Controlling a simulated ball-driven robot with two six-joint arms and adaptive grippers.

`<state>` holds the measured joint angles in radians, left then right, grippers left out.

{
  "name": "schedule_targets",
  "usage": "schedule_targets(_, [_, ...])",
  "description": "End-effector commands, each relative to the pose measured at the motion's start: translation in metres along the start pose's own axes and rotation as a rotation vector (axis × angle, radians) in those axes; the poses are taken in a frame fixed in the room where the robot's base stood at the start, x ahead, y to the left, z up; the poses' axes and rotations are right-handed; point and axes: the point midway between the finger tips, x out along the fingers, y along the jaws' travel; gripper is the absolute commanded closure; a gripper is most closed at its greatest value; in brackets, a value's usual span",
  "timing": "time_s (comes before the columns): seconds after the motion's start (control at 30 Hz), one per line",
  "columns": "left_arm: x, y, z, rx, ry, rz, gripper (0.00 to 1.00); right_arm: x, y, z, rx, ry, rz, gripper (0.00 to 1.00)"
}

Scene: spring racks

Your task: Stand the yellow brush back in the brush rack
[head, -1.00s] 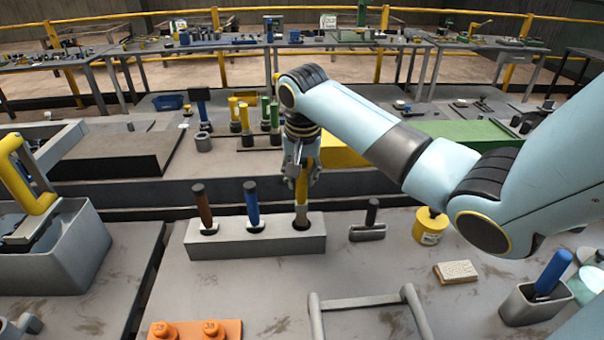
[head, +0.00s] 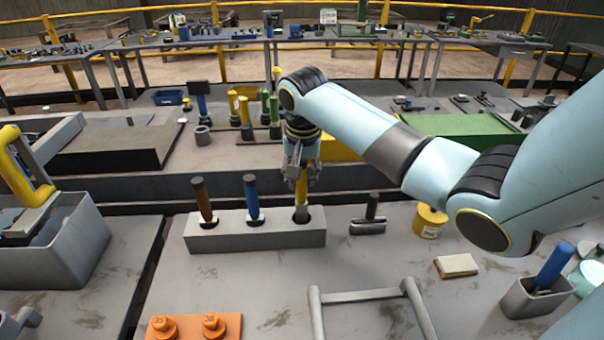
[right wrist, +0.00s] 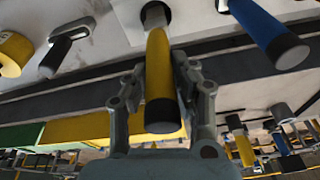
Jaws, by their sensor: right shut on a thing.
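The yellow brush (head: 301,190) stands upright at the right-hand hole of the grey brush rack (head: 270,238), its lower end at the hole. My right gripper (head: 301,180) is shut on its handle from above. In the right wrist view the yellow brush (right wrist: 159,75) lies between the two fingers, with its dark end cap towards me and its far end at the rack hole. A brown brush (head: 203,199) and a blue brush (head: 251,200) stand in the other holes of the rack. How deep the yellow brush sits is hard to tell. My left gripper is not seen.
A dark-handled tool (head: 370,212) and a yellow tin (head: 429,221) stand right of the rack. A tan block (head: 456,265), a grey holder with a blue-handled tool (head: 550,270), an orange block (head: 195,327) and a grey handle frame (head: 365,295) are in front. A grey toolbox (head: 60,240) is at left.

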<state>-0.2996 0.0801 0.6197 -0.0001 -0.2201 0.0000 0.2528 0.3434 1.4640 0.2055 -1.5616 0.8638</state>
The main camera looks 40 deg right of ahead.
Motion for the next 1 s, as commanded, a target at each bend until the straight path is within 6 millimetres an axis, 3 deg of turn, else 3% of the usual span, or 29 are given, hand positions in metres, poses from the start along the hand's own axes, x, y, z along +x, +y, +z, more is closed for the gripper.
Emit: schedule_targets(1.0, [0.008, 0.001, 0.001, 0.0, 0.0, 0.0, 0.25, 0.021, 0.001, 0.004, 0.0, 0.0, 0.001, 1.0])
